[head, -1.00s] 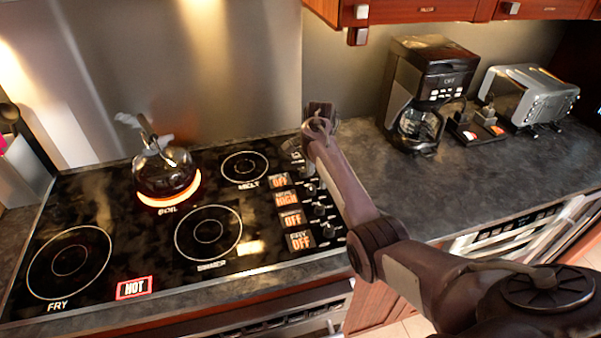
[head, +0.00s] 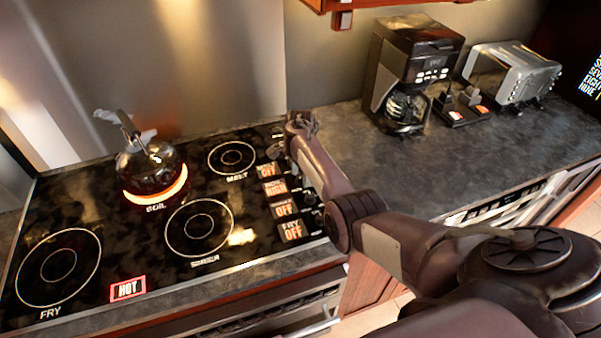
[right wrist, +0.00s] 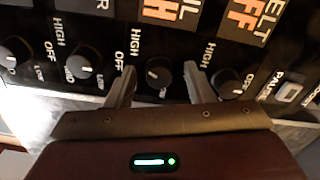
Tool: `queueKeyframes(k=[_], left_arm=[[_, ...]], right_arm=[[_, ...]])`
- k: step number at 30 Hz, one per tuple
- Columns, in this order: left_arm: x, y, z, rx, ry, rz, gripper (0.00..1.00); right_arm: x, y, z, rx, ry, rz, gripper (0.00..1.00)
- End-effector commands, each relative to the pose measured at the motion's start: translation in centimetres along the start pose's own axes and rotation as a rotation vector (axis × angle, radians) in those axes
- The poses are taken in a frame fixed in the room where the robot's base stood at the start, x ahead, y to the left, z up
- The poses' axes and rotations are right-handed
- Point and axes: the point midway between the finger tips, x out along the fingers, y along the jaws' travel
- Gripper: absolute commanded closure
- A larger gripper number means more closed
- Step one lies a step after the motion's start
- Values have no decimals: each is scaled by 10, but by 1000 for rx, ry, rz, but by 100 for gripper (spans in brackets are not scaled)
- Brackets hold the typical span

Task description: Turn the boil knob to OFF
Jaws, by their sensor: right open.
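The boil knob (right wrist: 158,73) is a small black dial with a white mark, under the partly cut-off boil label in the right wrist view. My right gripper (right wrist: 160,70) is open, with one finger on each side of this knob; a gap shows on both sides, and I see no contact. In the head view my right gripper (head: 300,122) is over the far end of the control panel, and my arm hides part of the knob column. The boil display (head: 275,187) is orange and seems to read HIGH. The boil burner (head: 158,195) glows orange under a kettle (head: 148,170).
The simmer knob (right wrist: 85,65) and melt knob (right wrist: 228,83) sit close beside the fingers. A lit HOT sign (head: 128,289) is at the cooktop's front. A coffee maker (head: 410,75) and toaster (head: 512,72) stand on the right counter.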

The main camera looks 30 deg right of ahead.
Motion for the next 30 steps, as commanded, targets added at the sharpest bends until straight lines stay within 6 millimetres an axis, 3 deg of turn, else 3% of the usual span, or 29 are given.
queueKeyframes(k=[4, 14, 23, 30], left_arm=[[0, -1, -5, 0, 8, -1, 64], [0, 2, 10, 0, -14, 2, 64], [-2, 2, 11, 0, -15, 2, 64], [-7, 1, 10, 0, -15, 2, 64]], right_arm=[[0, 0, 0, 0, 0, 0, 53], [0, 0, 0, 0, 1, 0, 96], [-1, 0, 0, -36, 1, 0, 96], [-2, 0, -1, -168, 2, 0, 96]])
